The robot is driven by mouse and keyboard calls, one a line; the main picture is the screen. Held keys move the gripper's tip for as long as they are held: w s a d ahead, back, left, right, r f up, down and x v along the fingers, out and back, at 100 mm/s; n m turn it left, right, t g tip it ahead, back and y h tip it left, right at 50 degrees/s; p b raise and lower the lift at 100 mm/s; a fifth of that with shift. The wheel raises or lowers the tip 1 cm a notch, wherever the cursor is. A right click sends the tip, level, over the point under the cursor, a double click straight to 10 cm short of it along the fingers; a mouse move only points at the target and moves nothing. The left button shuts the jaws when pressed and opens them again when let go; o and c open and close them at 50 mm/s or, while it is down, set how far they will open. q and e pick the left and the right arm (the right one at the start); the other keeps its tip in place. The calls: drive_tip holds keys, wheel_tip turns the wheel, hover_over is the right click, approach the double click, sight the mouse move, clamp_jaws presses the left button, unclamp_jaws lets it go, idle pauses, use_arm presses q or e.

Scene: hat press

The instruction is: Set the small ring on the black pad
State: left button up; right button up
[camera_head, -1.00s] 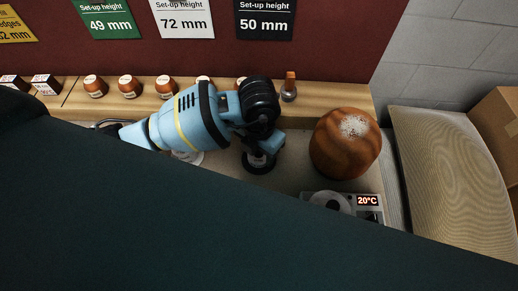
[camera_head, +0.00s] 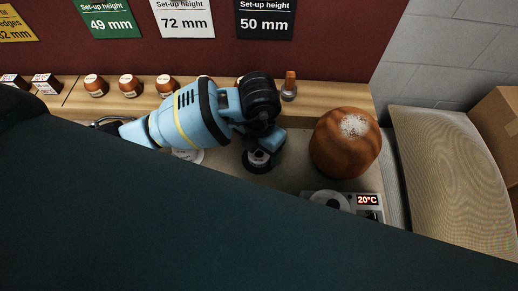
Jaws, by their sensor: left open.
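My left gripper (camera_head: 270,143) reaches in from the left on a light blue arm with a black wrist. It points down just above the black pad (camera_head: 259,169), a round dark disc on the bench. The gripper is open. A small pale ring-like shape (camera_head: 258,156) shows on the pad, just below and left of the gripper. It seems to be the small ring, lying within the pad's outline and apart from the fingers. The fingertips are small and partly hidden by the wrist. My right gripper is not in view.
A brown rounded block (camera_head: 342,150) stands right of the pad. In front of it is a grey device (camera_head: 368,213) reading 20°C. A white disc (camera_head: 190,158) lies partly under my arm. A dark teal shape hides the front.

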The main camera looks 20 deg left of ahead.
sight(260, 153)
use_arm(q)
wheel_tip(260, 153, up, 11)
drive_tip(key=p, duration=0.1)
drive_tip(key=shift+r, duration=0.15)
drive_tip(key=shift+d, duration=0.1)
